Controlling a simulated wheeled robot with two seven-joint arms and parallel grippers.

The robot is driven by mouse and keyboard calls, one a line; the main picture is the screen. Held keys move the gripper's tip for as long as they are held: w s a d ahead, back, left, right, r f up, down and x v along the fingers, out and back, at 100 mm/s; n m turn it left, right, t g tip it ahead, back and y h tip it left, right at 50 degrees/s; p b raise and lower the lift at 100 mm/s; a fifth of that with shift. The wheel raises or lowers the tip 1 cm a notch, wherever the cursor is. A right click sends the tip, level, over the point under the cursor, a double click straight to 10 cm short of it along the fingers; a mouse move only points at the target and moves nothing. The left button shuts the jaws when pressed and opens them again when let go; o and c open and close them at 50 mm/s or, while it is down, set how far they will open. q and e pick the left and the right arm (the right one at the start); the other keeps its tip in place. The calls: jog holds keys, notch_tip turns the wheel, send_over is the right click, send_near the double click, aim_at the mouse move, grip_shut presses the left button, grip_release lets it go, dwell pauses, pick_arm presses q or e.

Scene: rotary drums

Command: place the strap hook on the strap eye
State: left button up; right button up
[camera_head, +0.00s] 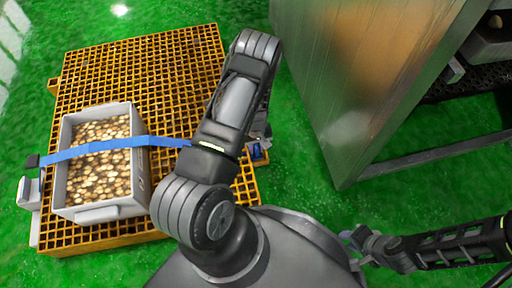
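A blue strap (120,143) lies across the top of a grey crate (144,172) and runs right until my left arm covers it. At its left end is a black piece (32,160) above a grey fitting (30,190) beside the pallet. A small blue piece (257,151) shows at the pallet's right edge, just past my arm. I cannot tell which of these is the hook or the eye. My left gripper (262,138) is mostly hidden behind my arm, close to that blue piece. My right gripper (354,248) is at the lower right, apart from the strap, with its fingers apart and empty.
The crate holds many brown round pieces (100,160) and stands on a yellow grid pallet (150,60). A large metal cabinet (350,80) stands at the upper right, with a low frame bar (430,157) beside it. Green floor (300,170) is clear between pallet and cabinet.

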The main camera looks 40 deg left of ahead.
pick_arm(q)
jog(key=shift+r+p, duration=0.4)
jog(key=shift+r, duration=0.2)
notch_tip(320, 180, up, 11)
jog(key=p, duration=0.4)
jog(key=shift+p, duration=0.35)
jog(key=shift+s+d, duration=0.15)
jog(key=shift+d, duration=0.15)
jog(key=s+d+r+m+h, duration=0.1)
jog(key=s+d, duration=0.3)
jog(key=d, duration=0.4)
jog(key=s+d+r+m+h, duration=0.1)
jog(key=s+d+m, duration=0.3)
jog(key=d, duration=0.5)
jog(key=s+d+r+m+t+h, duration=0.1)
jog(key=s+d+r+m, duration=0.1)
jog(key=d, duration=0.7)
jog(key=s+m, duration=0.1)
jog(key=s, duration=0.1)
jog(key=shift+s+d+r+h, duration=0.2)
jog(key=shift+s+r+h, duration=0.05)
jog(key=shift+s+h, duration=0.15)
